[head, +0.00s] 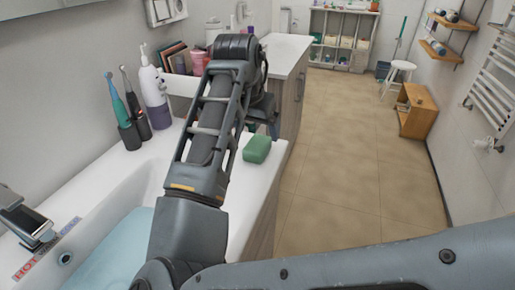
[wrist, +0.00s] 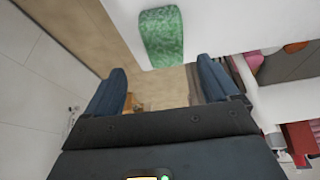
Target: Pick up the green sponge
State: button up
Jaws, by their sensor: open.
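The green sponge (head: 257,149) lies on the white sink counter (head: 247,180) near its right edge, in the head view. It also shows at the top middle of the wrist view (wrist: 161,38), beyond the fingertips and apart from them. My gripper (wrist: 158,88) is open and empty in the wrist view, its two dark blue fingers spread wide. In the head view my arm hides most of the gripper, which is just behind the sponge.
Electric toothbrushes (head: 128,115) and a white-and-purple oral irrigator (head: 155,95) stand on the counter to the left of my arm. The basin (head: 115,255) is at the lower left. The tiled floor to the right is open.

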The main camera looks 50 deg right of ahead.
aim_at(257, 143)
jog(key=shift+w+a+p+x, duration=0.1)
jog(key=shift+p+x, duration=0.1)
jog(key=shift+x, duration=1.05)
jog(key=shift+w+a+p+x, duration=0.1)
jog(key=shift+w+p+x, duration=0.05)
jog(key=shift+x, duration=1.1)
jog(key=shift+w+a+p+x, duration=0.1)
jog(key=shift+p+x, duration=0.1)
jog(key=shift+x, duration=1.05)
jog(key=c, duration=1)
